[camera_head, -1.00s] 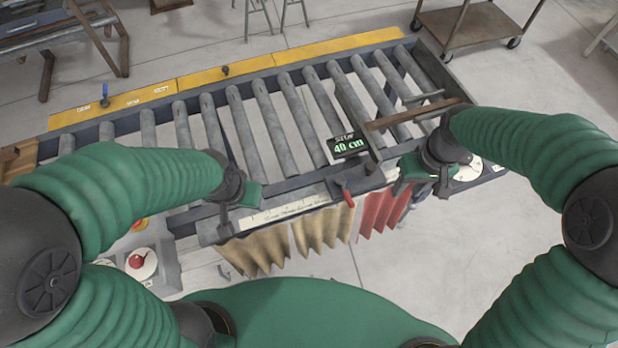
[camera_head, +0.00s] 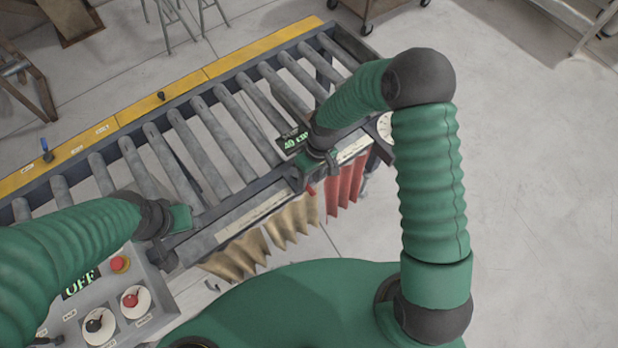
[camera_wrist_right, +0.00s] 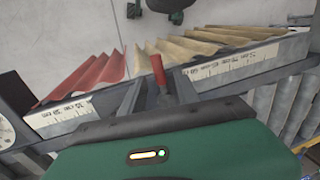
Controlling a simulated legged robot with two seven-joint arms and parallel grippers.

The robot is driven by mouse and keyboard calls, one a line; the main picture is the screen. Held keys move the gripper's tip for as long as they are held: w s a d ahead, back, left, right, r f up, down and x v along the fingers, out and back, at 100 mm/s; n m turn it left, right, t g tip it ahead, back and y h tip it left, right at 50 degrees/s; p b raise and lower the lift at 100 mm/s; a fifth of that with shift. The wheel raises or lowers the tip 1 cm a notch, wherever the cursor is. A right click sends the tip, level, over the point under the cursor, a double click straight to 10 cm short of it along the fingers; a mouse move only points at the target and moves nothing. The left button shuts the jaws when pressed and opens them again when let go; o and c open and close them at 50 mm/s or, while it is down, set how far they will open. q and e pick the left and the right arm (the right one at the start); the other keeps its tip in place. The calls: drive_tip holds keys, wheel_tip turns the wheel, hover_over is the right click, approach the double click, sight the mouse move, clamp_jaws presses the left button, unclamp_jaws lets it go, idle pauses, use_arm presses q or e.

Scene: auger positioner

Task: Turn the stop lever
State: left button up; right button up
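The stop lever, with a red handle (camera_head: 311,190), is on the front rail of the roller conveyor, just below my right gripper (camera_head: 322,163). The stop display (camera_head: 294,141) reads 40 cm and is partly covered by my right arm.
A control box (camera_head: 112,290) with an OFF display (camera_head: 81,285), a red button and knobs is at the lower left. Tan (camera_head: 292,222) and red (camera_head: 345,188) curtains hang under the white ruler rail. Open floor lies to the right.

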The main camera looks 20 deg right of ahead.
drive_tip(key=shift+s+a+f, duration=0.1)
drive_tip(key=shift+a+f, duration=0.15)
drive_tip(key=shift+f, duration=0.25)
drive_tip(key=shift+a+f, duration=0.25)
drive_tip(key=shift+f, duration=0.25)
drive_tip(key=shift+d, duration=0.6)
drive_tip(key=c, duration=0.4)
clamp_jaws()
drive_tip(key=shift+a, duration=0.4)
drive_tip(key=shift+d, duration=0.2)
